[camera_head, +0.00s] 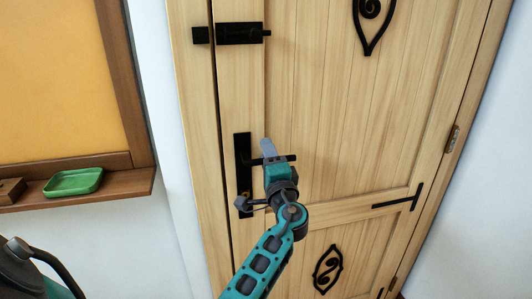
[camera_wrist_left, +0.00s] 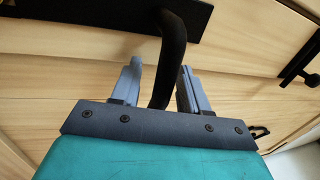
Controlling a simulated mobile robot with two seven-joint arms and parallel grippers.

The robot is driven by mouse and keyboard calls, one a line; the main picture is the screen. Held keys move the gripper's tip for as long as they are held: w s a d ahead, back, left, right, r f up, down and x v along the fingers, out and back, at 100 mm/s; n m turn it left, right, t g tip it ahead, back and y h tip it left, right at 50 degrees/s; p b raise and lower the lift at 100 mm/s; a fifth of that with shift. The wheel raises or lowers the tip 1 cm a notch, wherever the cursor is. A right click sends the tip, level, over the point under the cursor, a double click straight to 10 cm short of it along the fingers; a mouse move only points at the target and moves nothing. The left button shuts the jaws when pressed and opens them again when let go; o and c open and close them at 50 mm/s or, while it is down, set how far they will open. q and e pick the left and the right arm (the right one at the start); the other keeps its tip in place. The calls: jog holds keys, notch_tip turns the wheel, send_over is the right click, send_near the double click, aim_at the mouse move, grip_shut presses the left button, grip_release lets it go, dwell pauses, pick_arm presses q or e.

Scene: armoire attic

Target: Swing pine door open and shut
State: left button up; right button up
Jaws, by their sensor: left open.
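The pine door (camera_head: 340,110) fills the middle of the head view, its left edge at or close to the frame; I cannot tell whether it is slightly ajar. A black handle plate (camera_head: 243,170) sits near that edge, with a black lever (camera_head: 290,158) pointing right. My left gripper (camera_head: 268,150) is at the lever. In the left wrist view the lever (camera_wrist_left: 172,50) passes between the two open fingers of the gripper (camera_wrist_left: 160,88), with gaps visible on both sides. The gripper hides part of the lever in the head view. My right gripper is out of view.
A black bolt (camera_head: 238,33) is mounted higher on the door's left side. A hinge (camera_head: 452,138) is on the right edge. On the left, a wooden ledge (camera_head: 120,189) below an orange board (camera_head: 50,80) holds a green tray (camera_head: 74,181).

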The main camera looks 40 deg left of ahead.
pick_arm(q)
grip_shut()
dwell(0.5)
